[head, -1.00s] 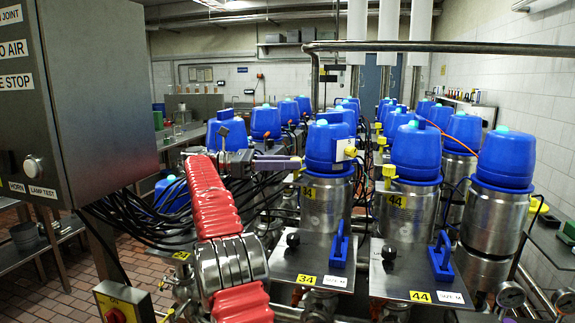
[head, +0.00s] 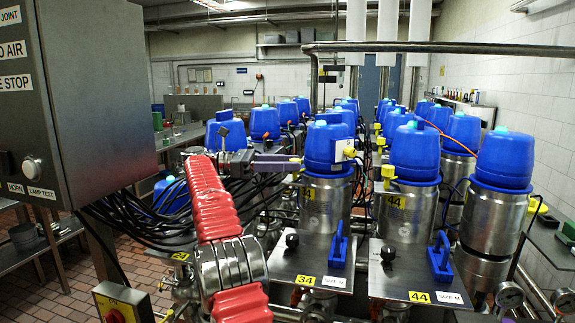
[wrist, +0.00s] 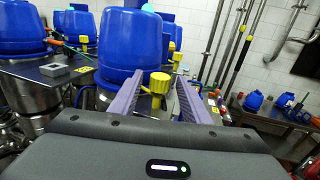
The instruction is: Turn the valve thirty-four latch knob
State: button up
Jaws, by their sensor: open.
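Valve thirty-four has a blue cap (head: 328,150) on a steel body with a yellow 34 label (head: 309,193). A yellow knob (head: 349,152) sits at the right side of its cap. My gripper (head: 298,163) is just left of this cap, its jaws pointing right. In the wrist view my gripper (wrist: 158,99) is open, with two purple fingers spread apart. A yellow knob (wrist: 160,82) shows between the fingers, ahead of them, beside a large blue cap (wrist: 131,46). No hold on it shows. I cannot tell for certain that it is the same knob.
A steel plate in front carries a black ball knob (head: 292,240), a blue handle (head: 338,246) and a 34 tag (head: 305,280). Valve forty-four (head: 415,152) stands close on the right. Black cables (head: 140,220) hang at left, below a grey control box (head: 95,95).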

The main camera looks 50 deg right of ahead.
jog(key=shift+r, duration=0.1)
jog(key=shift+c, duration=1.3)
jog(key=shift+s+a+r+t+h, duration=0.2)
jog(key=shift+r+t+h, duration=0.1)
jog(key=shift+r+t, duration=0.4)
jog(key=shift+s+a+r+t+h, duration=0.2)
jog(key=shift+r+t+h, duration=0.1)
jog(key=shift+r+t, duration=0.35)
jog(key=shift+s+a+r+t+h, duration=0.3)
jog(key=shift+a+r+t, duration=0.05)
jog(key=shift+t, duration=0.4)
jog(key=s+a+f+m+t+y, duration=0.2)
jog(key=s+a+f+t+y, duration=0.2)
jog(key=a+f, duration=0.5)
jog(key=s+a+f+m+t+y, duration=0.3)
jog(key=a+f, duration=0.7)
jog(key=a, duration=1.2)
jog(key=s+a+f+m+t+y, duration=0.2)
jog(key=s+a+f+t+y, duration=0.3)
jog(key=a, duration=1.1)
notch_tip(320, 180, down, 5)
jog(key=s+t, duration=0.1)
jog(key=t, duration=0.2)
jog(key=shift+s+a+m+t+y, duration=0.15)
jog(key=shift+s+m+t+y, duration=0.15)
jog(key=shift+s+y, duration=0.1)
